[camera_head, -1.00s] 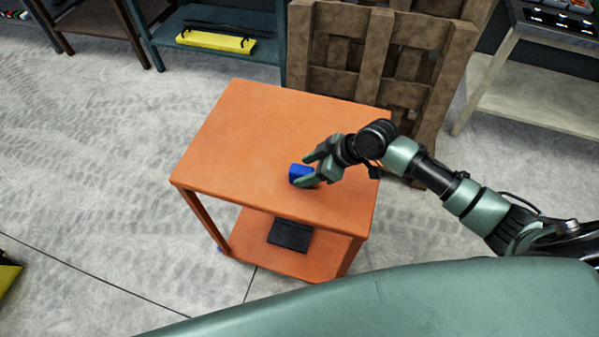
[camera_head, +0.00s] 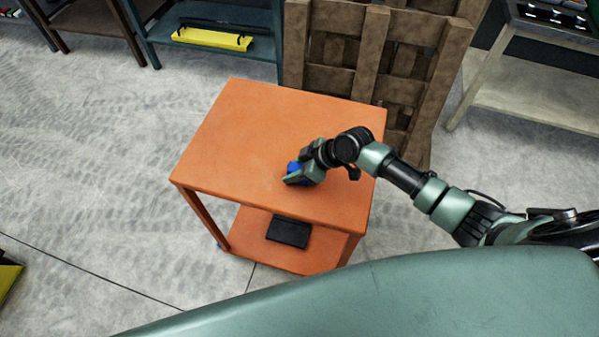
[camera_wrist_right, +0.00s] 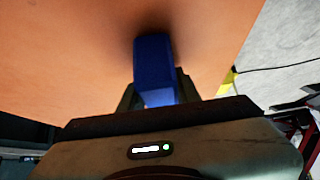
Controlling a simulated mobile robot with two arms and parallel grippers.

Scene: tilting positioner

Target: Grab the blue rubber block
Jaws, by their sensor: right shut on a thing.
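The blue rubber block (camera_head: 292,167) is on the top of the orange cart (camera_head: 240,125), mostly hidden behind my right gripper in the head view. My right gripper (camera_head: 292,176) is shut on the block, with a finger on each side of it. In the right wrist view the blue block (camera_wrist_right: 153,62) stands out between the fingers of the right gripper (camera_wrist_right: 153,92), over the orange top. I cannot tell whether the block still touches the top. My left gripper is not in view.
A black flat object (camera_head: 288,231) lies on the cart's lower shelf. Wooden pallets (camera_head: 370,60) stand behind the cart. A shelf with a yellow item (camera_head: 212,38) is at the back left, and a pale bench (camera_head: 530,85) at the right. The cart top left of the block is clear.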

